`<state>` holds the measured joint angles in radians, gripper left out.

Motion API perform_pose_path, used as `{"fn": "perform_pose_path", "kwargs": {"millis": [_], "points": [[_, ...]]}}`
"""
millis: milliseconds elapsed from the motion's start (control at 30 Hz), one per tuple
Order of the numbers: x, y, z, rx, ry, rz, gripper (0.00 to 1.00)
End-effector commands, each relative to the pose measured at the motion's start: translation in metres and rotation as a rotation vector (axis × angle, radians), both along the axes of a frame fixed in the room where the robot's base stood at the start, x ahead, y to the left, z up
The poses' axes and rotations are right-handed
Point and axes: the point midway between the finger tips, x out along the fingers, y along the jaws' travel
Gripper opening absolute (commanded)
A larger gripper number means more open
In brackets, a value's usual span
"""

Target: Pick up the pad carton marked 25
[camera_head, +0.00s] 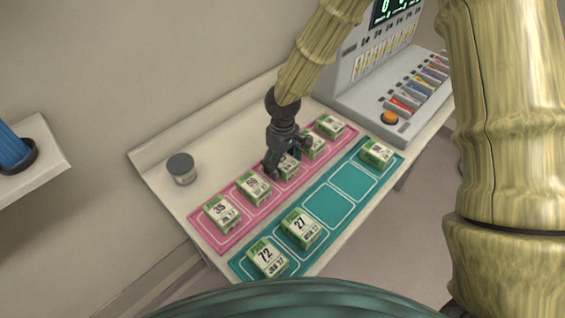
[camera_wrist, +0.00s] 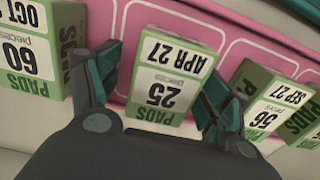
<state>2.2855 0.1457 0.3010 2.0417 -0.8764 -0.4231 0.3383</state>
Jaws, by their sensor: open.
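The pad carton marked 25 (camera_wrist: 165,85) is green and white, with APR 27 on its label, which appears upside down in the wrist view. It sits in the pink row; in the head view the carton (camera_head: 288,168) is partly hidden by my gripper (camera_head: 284,158). My gripper (camera_wrist: 160,88) is open, with one finger on either side of the carton in the wrist view. I cannot tell whether the fingers touch it.
Cartons marked 60 (camera_wrist: 25,60) and 56 (camera_wrist: 270,105) stand close on either side. The carton marked 35 (camera_head: 222,211) is farther left. The teal mat (camera_head: 327,205) holds cartons and empty spaces. A grey-lidded jar (camera_head: 181,168) and a machine (camera_head: 375,75) flank the rows.

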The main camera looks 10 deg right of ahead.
Motion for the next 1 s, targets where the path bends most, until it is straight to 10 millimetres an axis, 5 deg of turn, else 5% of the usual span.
{"fn": "perform_pose_path", "kwargs": {"millis": [200, 500, 1000], "points": [[0.000, 0.000, 0.001, 0.001, -0.001, -0.001, 0.77], [0.000, 0.000, 0.001, 0.001, -0.001, -0.001, 0.24], [0.001, 0.000, 0.017, 0.001, -0.003, -0.002, 0.24]]}}
